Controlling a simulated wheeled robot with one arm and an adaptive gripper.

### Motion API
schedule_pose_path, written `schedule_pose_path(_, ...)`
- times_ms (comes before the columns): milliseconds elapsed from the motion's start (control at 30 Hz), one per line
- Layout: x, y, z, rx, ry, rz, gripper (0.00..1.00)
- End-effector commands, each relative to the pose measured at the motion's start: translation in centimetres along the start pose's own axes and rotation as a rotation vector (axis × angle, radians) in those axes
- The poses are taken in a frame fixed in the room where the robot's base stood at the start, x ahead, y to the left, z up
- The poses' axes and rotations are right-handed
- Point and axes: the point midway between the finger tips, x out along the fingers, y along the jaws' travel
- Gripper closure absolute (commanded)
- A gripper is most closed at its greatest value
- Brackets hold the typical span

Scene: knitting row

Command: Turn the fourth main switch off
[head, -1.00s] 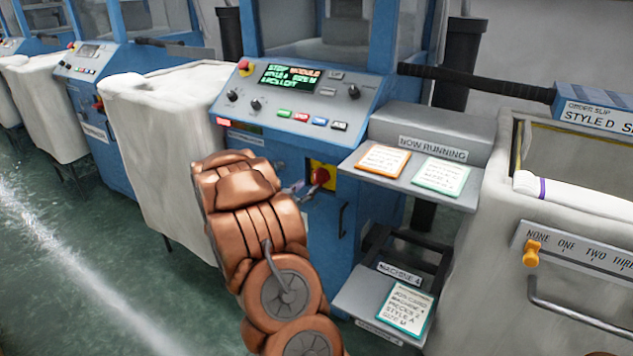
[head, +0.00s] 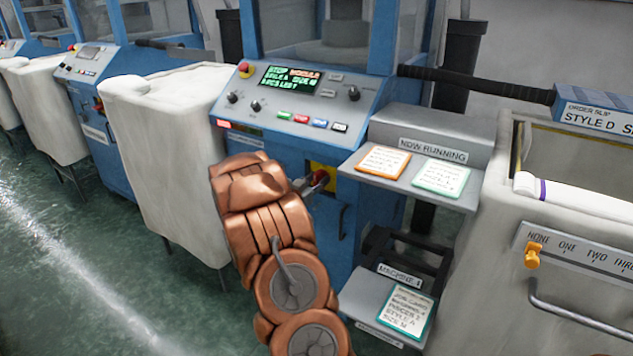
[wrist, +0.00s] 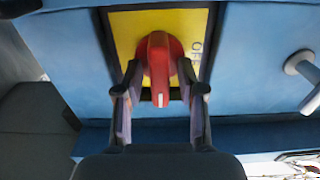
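The main switch is a red rotary handle (wrist: 159,68) on a yellow plate (wrist: 128,38), with a white mark on the handle's tip pointing down in the wrist view. In the head view the red handle (head: 321,176) shows on the front of the nearest blue machine. My gripper (wrist: 160,100) is open, with one finger on each side of the handle. Whether the fingers touch the handle cannot be told. The plate's lettering is partly cut off; "OF" shows at its right. My arm hides part of the machine front in the head view.
A card shelf (head: 465,203) juts out right of the switch, with a lower shelf (head: 355,300) below. A white fabric bin (head: 155,140) stands to the left.

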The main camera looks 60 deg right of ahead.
Motion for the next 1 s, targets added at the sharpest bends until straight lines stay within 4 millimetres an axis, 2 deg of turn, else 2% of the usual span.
schedule_pose_path(67,-0.01,-0.01,0.0,0.0,0.0,0.0,0.72)
schedule_pose_path(333,-0.02,-0.01,0.0,0.0,0.0,0.0,1.0)
schedule_pose_path(733,-0.03,-0.03,-0.12,-0.018,-0.001,0.0,1.0)
schedule_pose_path(1000,-0.06,-0.11,-0.53,-0.135,-0.001,0.0,1.0)
